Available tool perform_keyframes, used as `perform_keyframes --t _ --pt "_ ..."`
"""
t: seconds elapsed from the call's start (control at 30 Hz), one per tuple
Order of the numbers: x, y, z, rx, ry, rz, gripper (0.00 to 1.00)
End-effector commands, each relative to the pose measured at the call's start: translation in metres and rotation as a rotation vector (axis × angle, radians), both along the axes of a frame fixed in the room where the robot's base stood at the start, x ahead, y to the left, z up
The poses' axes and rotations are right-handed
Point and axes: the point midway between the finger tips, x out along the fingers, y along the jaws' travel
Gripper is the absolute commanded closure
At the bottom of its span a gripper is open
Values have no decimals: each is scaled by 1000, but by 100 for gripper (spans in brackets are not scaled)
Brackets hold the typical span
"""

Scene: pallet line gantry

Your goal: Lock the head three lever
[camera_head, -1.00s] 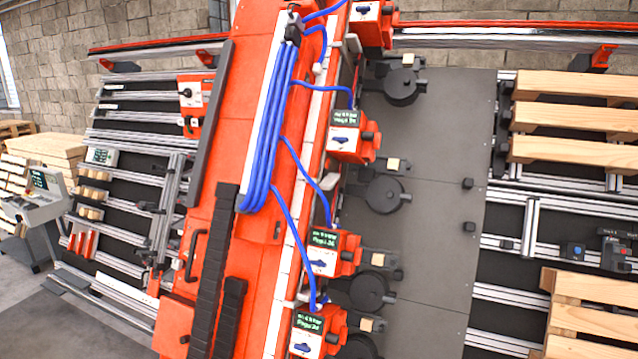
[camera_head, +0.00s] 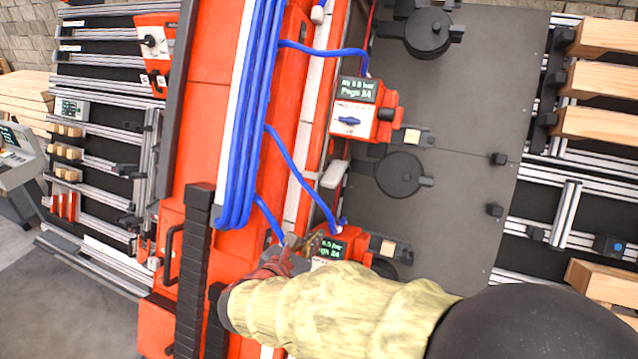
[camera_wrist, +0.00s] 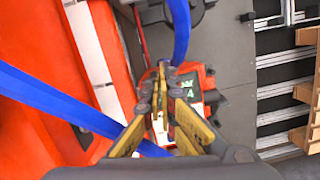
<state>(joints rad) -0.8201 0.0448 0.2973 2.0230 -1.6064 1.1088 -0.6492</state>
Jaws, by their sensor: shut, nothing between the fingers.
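Several red heads with a small green-lettered display hang along the red gantry beam. In the head view, one head (camera_head: 367,108) shows a blue lever (camera_head: 348,121) lying roughly sideways on its white face. A lower head (camera_head: 334,246) is mostly covered by my arm, and its lever is hidden. My gripper (camera_head: 291,242) is shut and empty at the left side of this lower head. In the wrist view, my closed gripper (camera_wrist: 163,72) is in front of a red head (camera_wrist: 190,86) with a lit display. I cannot tell which head is number three.
Blue hoses (camera_head: 250,120) run down the beam, with branches to the heads. In the wrist view, a blue hose (camera_wrist: 180,30) passes close by my fingertips and another (camera_wrist: 60,103) crosses at left. A grey plate (camera_head: 455,190) and wooden pallet boards (camera_head: 600,80) are at right.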

Motion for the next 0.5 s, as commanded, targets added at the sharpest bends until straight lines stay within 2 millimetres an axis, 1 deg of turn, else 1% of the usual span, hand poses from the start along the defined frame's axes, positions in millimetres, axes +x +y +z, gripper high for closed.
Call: perform_keyframes --t 0.03,0.13,0.27,0.5 --pt "6 5 12 -45 -19 32 100" --pt "12 11 25 -139 -36 81 100" --pt "12 10 26 -185 -24 89 100" --pt "11 10 26 -190 -19 89 100"
